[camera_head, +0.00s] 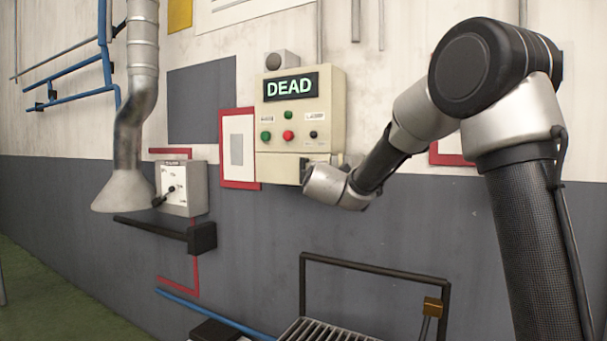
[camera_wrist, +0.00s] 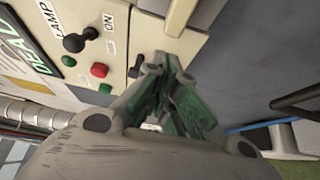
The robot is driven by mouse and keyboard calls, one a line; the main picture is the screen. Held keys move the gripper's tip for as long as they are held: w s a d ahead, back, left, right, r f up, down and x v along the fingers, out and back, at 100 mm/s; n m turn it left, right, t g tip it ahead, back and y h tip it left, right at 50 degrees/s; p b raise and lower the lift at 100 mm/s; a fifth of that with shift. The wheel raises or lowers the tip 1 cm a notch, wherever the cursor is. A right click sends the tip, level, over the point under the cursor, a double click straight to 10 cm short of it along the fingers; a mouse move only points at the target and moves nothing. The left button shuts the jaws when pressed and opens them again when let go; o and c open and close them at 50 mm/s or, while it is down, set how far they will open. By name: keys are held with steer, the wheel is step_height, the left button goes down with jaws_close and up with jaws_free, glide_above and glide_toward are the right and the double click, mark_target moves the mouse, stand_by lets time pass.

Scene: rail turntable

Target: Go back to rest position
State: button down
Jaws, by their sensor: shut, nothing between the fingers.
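My gripper (camera_wrist: 168,68) is shut and empty in the wrist view, its fingertips close to the lower part of the cream control box. In the head view the box (camera_head: 335,95) hangs on the wall, and my gripper (camera_head: 306,172) is at its lower right edge; its fingertips are hard to make out there. The box bears a sign reading "DEAD" (camera_head: 290,87), green buttons, a red button (camera_head: 288,135) and a black knob (camera_head: 313,134). In the wrist view a black knob (camera_wrist: 82,42) is marked LAMP and ON. I cannot tell whether the fingertips touch the box.
A grey switch box (camera_head: 200,188) with a black lever is on the wall at left, above a black bar (camera_head: 150,228). A grey duct (camera_head: 132,100) hangs left of it. A black rail frame (camera_head: 375,267) and grating (camera_head: 310,330) stand below. Open wall lies between.

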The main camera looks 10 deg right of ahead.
steer(key=s+d+r+m+g+h, duration=0.1)
steer(key=s+d+r+m+h, duration=0.25)
steer(key=d, duration=0.25)
steer(key=s+d+r+m+g+h, duration=0.1)
steer(key=s+d+r+m+h, duration=0.1)
steer(key=s+d, duration=0.35)
steer(key=s+d+f+m+g+h, duration=0.2)
steer(key=s+d+m+g, duration=0.45)
steer(key=s+d, duration=0.7)
steer(key=s+d+f+m+g+y, duration=0.25)
steer(key=s+f, duration=0.35)
steer(key=s, duration=0.4)
steer(key=s+a+f+m+g+y, duration=0.1)
steer(key=s+a+f+g+y, duration=0.1)
steer(key=s+a+f+y, duration=0.5)
steer(key=s+a+f, duration=0.3)
steer(key=s+f, duration=0.4)
steer(key=s, duration=0.1)
steer(key=shift+s+a+f+m+g+y, duration=0.3)
steer(key=shift+a+f+m+y, duration=0.05)
steer(key=shift+y, duration=0.05)
steer(key=c, duration=2.2)
jaws_free()
